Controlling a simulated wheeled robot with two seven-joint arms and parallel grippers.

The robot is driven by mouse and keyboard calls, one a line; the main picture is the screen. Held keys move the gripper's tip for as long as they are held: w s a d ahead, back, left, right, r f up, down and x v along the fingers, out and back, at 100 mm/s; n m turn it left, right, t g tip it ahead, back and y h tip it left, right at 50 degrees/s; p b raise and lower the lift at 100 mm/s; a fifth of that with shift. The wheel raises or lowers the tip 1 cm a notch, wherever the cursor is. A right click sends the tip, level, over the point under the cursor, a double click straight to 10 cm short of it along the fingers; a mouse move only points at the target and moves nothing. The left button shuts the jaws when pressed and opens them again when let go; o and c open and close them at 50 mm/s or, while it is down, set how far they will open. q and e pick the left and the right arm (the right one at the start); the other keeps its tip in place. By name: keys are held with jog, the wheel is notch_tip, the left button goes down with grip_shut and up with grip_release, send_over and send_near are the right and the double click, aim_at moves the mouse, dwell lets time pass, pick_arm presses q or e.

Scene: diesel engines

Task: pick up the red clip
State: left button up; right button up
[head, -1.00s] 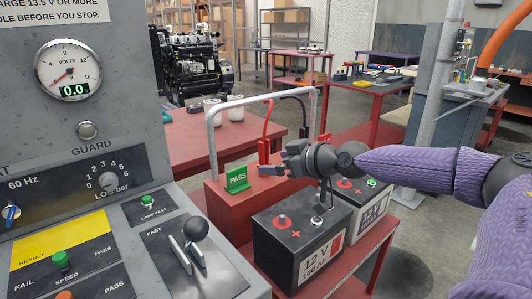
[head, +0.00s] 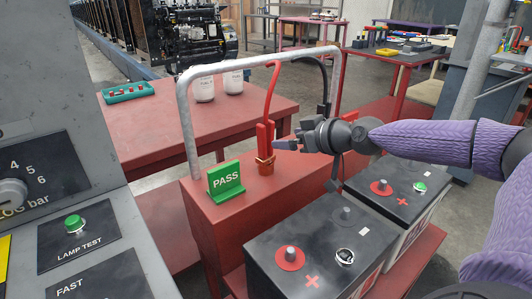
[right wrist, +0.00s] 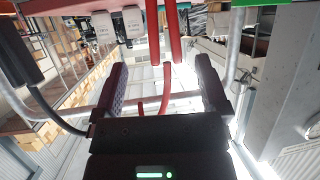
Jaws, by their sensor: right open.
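The red clip (head: 265,143) stands upright on the red box (head: 225,222), with its red cable looping up from it. My right gripper (head: 288,144) comes in from the right, close beside the clip at about its height; I cannot tell if they touch. In the right wrist view my right gripper (right wrist: 160,72) shows its two dark fingers wide apart with nothing held. Red parts, of the clip or its cable, hang from the top (right wrist: 175,35), roughly between the finger lines. My left gripper is not in view.
A metal hoop (head: 188,125) rises over the box. A black clip (head: 324,108) stands behind my gripper. A green PASS sign (head: 225,181) is left of the red clip. Two batteries (head: 312,250) (head: 398,190) stand in front and right. The grey console (head: 75,190) fills the left.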

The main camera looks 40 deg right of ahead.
aim_at(269, 136)
jog(key=shift+p+x, duration=0.45)
jog(key=shift+x, duration=0.5)
jog(key=shift+w+f, duration=0.1)
jog(key=shift+w, duration=0.4)
jog(key=x, duration=0.2)
jog(key=b+x, duration=0.1)
jog(key=x, duration=0.2)
jog(key=shift+a+r, duration=0.2)
jog(key=shift+r, duration=0.05)
jog(key=shift+w, duration=0.15)
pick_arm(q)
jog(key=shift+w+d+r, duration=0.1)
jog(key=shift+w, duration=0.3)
pick_arm(e)
jog(key=shift+r, duration=0.1)
jog(key=c, duration=0.5)
grip_shut()
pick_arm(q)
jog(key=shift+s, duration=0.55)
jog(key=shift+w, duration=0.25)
